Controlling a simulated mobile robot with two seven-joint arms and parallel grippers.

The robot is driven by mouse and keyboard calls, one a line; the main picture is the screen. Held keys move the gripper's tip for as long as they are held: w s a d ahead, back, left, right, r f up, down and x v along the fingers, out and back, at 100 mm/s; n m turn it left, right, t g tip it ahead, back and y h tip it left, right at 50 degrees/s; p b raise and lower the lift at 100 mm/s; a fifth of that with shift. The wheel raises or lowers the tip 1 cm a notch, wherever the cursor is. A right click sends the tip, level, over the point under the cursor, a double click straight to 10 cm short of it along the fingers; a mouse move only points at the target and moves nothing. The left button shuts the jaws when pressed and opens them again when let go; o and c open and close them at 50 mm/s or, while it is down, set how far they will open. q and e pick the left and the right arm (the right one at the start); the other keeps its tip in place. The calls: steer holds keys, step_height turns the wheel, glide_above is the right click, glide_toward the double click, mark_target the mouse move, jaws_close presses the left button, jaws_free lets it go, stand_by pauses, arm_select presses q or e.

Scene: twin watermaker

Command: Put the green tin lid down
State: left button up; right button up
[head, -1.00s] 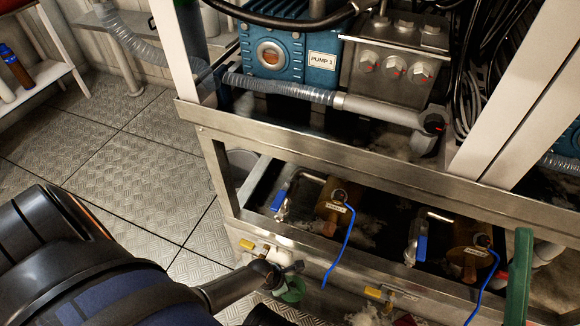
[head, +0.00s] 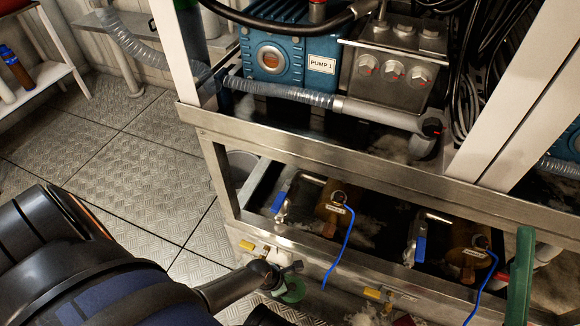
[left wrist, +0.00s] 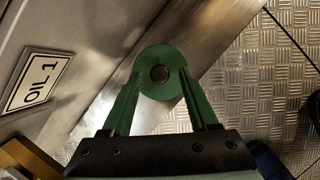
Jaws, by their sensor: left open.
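The green tin lid (left wrist: 160,54), a round disc with a dark centre, lies between the fingertips of my left gripper (left wrist: 161,74) in the left wrist view. The two green fingers are spread on either side of it, and the gripper is open. I cannot tell whether a fingertip still touches the lid or exactly what it rests on. In the head view my left gripper (head: 283,281) is small, at the lower middle by the steel frame. The green there blends lid and finger.
The steel frame (head: 350,170) carries the PUMP 1 unit (head: 283,58). Below are brown tagged parts, blue-handled valves and hanging blue cords. An OIL 1 label (left wrist: 36,82) sits on metal beside the gripper. Patterned floor plates (head: 130,155) are clear at left.

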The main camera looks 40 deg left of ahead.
arm_select(q)
steer(key=p+v, duration=0.7)
steer(key=v, duration=0.4)
steer(key=shift+p, duration=0.35)
arm_select(e)
step_height(320, 180, up, 9)
steer(key=n, duration=0.1)
steer(key=shift+s+d+t, duration=0.25)
steer(key=shift+d+t, duration=0.05)
steer(key=shift+d, duration=0.15)
arm_select(q)
steer(key=shift+r, duration=0.1)
arm_select(e)
steer(key=shift+f, duration=0.1)
